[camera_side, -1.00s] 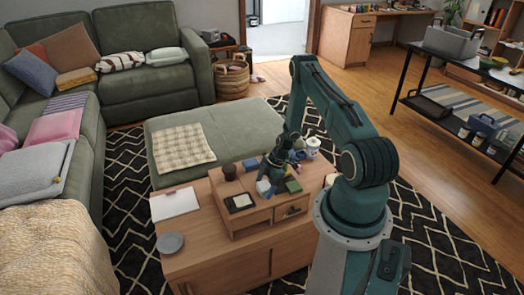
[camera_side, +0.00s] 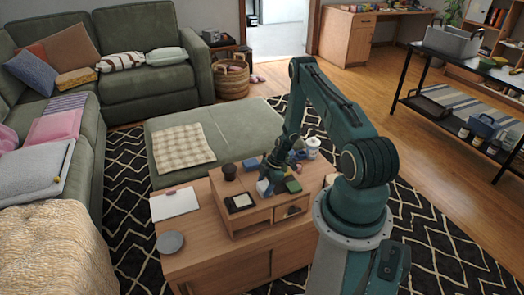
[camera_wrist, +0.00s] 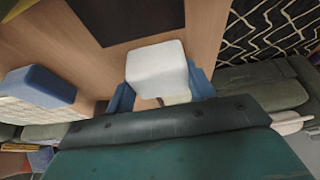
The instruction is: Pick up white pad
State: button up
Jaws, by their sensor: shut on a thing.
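My gripper (camera_wrist: 160,92) has its blue fingers on either side of a white pad (camera_wrist: 157,66), shut on it. The pad is a small rounded block, and it fills the middle of the wrist view above a wooden surface. In the side view my gripper (camera_side: 266,184) is low over the small wooden chest top, with a pale bit of the pad showing at the fingers. Whether the pad touches the wood cannot be told.
A dark tray (camera_side: 240,203) with a cream piece lies just left of my gripper. A green block (camera_side: 293,186) is close on the right. A dark brown cup (camera_side: 229,172) stands behind. A blue block (camera_wrist: 38,84) shows at left in the wrist view.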

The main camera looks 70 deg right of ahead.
aim_at(264, 185)
jog(key=shift+r, duration=0.2)
notch_tip(264, 185, up, 20)
jog(key=shift+f, duration=0.2)
dwell(0.8)
dwell(0.4)
jog(key=shift+o, duration=0.7)
jog(key=w+d+f+h, duration=0.1)
jog(key=w+d+f, duration=0.2)
jog(key=w+d+f+h, duration=0.1)
jog(key=w+d+f, duration=0.2)
jog(key=w+d, duration=0.1)
jog(key=w+d+f+h, duration=0.1)
jog(key=w+d+f, duration=0.2)
jog(key=w+d, duration=0.1)
jog(key=shift+d+n+t, duration=0.15)
jog(key=shift+n+t, duration=0.15)
jog(key=shift+t, duration=0.1)
jog(key=shift+c, duration=0.2)
jog(key=shift+s+f, duration=0.1)
jog(key=shift+f, duration=0.05)
jog(key=shift+f, duration=2.85)
